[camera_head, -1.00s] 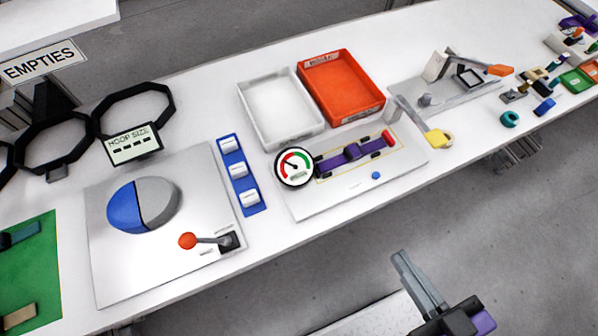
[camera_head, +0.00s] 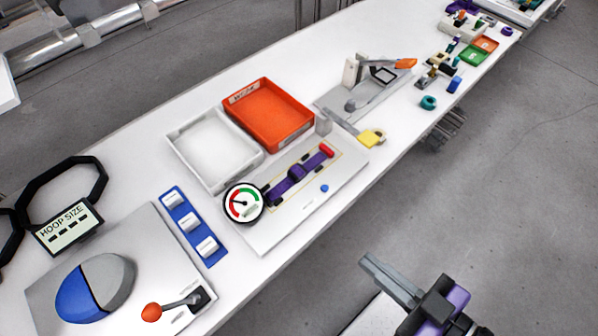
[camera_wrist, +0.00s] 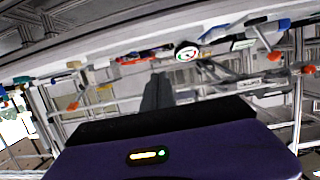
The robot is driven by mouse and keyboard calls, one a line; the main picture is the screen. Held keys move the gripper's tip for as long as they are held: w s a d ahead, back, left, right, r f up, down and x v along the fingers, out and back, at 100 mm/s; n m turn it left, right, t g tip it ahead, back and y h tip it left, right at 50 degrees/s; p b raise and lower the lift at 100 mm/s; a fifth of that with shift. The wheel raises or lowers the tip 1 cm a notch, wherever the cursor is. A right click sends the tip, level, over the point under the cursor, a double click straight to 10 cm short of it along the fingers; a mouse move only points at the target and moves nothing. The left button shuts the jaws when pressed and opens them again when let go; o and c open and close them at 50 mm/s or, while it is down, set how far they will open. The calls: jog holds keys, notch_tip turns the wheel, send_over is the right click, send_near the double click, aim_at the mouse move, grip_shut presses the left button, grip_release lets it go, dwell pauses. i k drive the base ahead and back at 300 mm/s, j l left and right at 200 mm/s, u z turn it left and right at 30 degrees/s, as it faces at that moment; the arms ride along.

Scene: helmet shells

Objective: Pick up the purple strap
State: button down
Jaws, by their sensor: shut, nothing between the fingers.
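The purple strap (camera_head: 297,173) lies inside a yellow outline on a pale board (camera_head: 290,222) on the long white bench. It has dark cross pieces and a red end at its upper right. My gripper (camera_head: 368,260) is shut and empty, out in front of the bench, well apart from the strap. In the wrist view my gripper (camera_wrist: 156,82) shows as shut grey fingers pointing towards the bench; the strap cannot be made out there.
A round gauge (camera_head: 243,203) stands at the strap's left end. Behind are a white tray (camera_head: 180,137) and an orange tray (camera_head: 312,120). A yellow-ended lever (camera_head: 371,138) is to the right. The floor (camera_head: 480,200) in front is clear.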

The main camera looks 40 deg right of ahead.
aim_at(297, 173)
jog(key=u, duration=1.3)
jog(key=k+l+u, duration=0.15)
jog(key=l, duration=0.35)
jog(key=l+u, duration=0.15)
jog(key=l, duration=0.3)
jog(key=k+l+u, duration=0.1)
jog(key=l, duration=0.35)
jog(key=k, duration=0.05)
